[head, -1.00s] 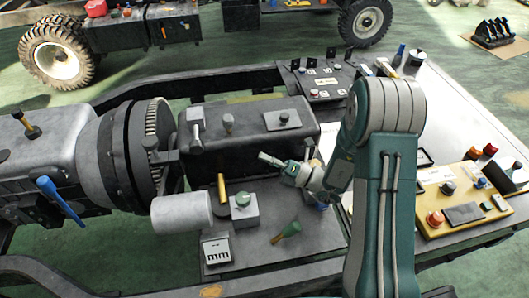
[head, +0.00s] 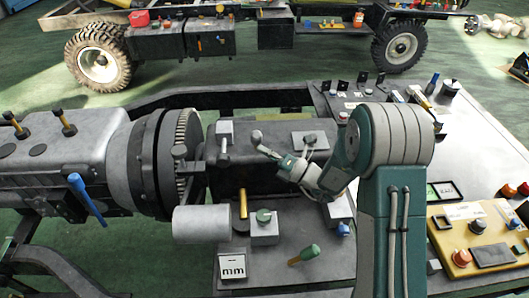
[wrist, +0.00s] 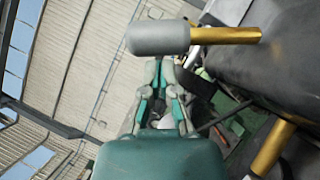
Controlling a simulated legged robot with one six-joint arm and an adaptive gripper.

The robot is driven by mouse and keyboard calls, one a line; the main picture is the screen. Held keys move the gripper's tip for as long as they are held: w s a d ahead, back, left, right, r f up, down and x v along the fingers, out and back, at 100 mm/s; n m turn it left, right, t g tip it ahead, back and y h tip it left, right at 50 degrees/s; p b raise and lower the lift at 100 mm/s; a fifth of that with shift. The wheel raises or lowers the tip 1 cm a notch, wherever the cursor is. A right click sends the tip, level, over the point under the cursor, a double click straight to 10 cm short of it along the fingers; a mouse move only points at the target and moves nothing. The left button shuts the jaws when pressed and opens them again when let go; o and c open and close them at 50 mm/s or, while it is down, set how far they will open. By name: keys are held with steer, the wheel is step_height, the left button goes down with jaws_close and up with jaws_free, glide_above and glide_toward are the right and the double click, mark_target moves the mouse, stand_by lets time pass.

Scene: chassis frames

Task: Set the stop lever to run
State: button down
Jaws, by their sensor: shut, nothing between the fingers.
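My gripper (head: 264,150) is shut and empty above the dark engine block (head: 240,175). In the head view its tip is close to a grey knob (head: 257,136) standing on the block. In the wrist view the shut fingers (wrist: 163,66) point at a grey handle on a gold rod (wrist: 225,35), just beyond the tips. I cannot tell whether they touch. A T-shaped grey lever (head: 224,137) stands to the left on the same block. No readable label tells which one is the stop lever.
A blue lever (head: 88,200) hangs at the left housing. A green-handled lever (head: 304,254), a gold lever (head: 243,204) and a green button box (head: 264,228) are on the lower deck. A yellow control panel (head: 480,240) lies to the right.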

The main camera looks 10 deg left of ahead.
steer(key=shift+w+r+m, duration=0.15)
steer(key=shift+r+m, duration=0.1)
steer(key=shift+m, duration=0.15)
steer(key=shift+w+r, duration=0.1)
steer(key=w+a+r+m+h, duration=0.1)
steer(key=w+r+m+h, duration=0.2)
steer(key=w+m, duration=0.3)
steer(key=shift+w+a+g+h, duration=0.3)
steer(key=shift+w+h, duration=0.2)
steer(key=shift+w, duration=0.1)
steer(key=shift+w+d+r, duration=0.15)
stand_by(0.6)
